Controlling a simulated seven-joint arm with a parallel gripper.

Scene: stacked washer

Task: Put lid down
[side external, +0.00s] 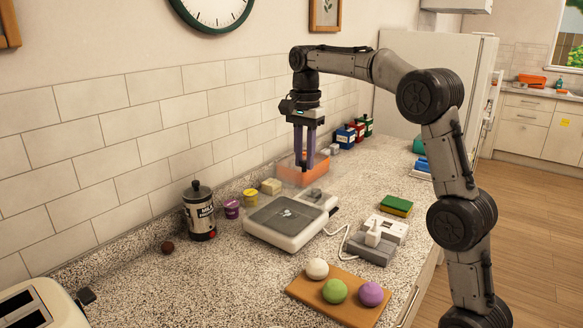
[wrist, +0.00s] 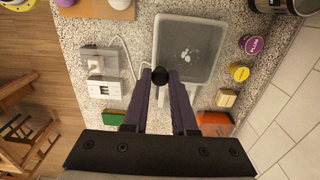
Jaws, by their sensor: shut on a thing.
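My gripper (side external: 305,168) is above the counter, pointing down beside the wall, behind the scale in the side view. In the wrist view its two fingers (wrist: 161,84) meet around a small round black knob (wrist: 160,75). I cannot make out the rest of a lid below the knob. In the side view the knob is not clear. An orange container (side external: 289,178), see-through towards its top, stands at the fingertips in the side view. I cannot tell whether they touch. A canister (side external: 201,215) with a dark knobbed top stands upright at the left.
A scale with a dark top (side external: 286,220) sits mid-counter. Purple (side external: 232,208) and yellow (side external: 250,198) jars stand near the wall. A grey device (side external: 371,249), a sponge (side external: 396,206) and a board with balls (side external: 337,310) are on the right. Counter between canister and board is fairly clear.

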